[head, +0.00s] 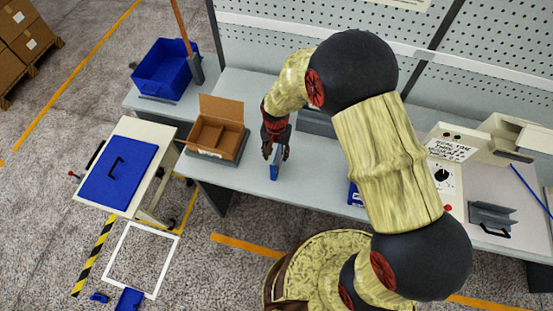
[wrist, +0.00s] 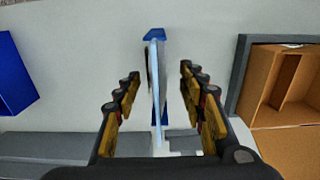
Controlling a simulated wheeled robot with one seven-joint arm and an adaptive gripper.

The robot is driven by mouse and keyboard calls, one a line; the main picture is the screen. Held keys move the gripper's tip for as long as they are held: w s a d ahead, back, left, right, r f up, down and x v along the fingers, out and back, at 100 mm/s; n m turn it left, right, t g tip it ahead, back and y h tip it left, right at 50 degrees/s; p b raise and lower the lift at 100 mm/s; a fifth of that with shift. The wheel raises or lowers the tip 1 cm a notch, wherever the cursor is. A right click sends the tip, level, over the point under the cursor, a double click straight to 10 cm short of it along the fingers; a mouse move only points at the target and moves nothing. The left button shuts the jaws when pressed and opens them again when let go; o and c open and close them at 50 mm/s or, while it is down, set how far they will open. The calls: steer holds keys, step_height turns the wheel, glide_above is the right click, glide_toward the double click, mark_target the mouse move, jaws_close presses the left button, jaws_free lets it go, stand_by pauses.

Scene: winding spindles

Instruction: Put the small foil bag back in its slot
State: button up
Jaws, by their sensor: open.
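A thin blue and pale upright piece (head: 274,171) stands on the grey bench under my gripper (head: 275,152). In the wrist view the same piece (wrist: 158,85) is seen edge-on, with a blue end at the top and a pale thin sheet along it. I cannot tell whether it is the small foil bag or a holder with the bag in it. My gripper (wrist: 160,92) is open, one finger on each side of the piece, with a gap on both sides. An open cardboard box (head: 222,110) with a divider stands left of my gripper; it also shows in the wrist view (wrist: 259,80).
A blue bin (head: 160,72) stands at the bench's far left. Grey blocks (head: 314,123) lie behind my gripper. Another blue container (head: 353,194) is partly hidden by my arm. A side table with a blue panel (head: 118,172) stands left. Machines stand right.

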step_height(320, 180, down, 5)
steer(key=shift+d+r, duration=0.1)
steer(key=shift+r, duration=0.05)
steer(key=shift+s, duration=0.1)
steer(key=shift+c, duration=0.5)
jaws_close()
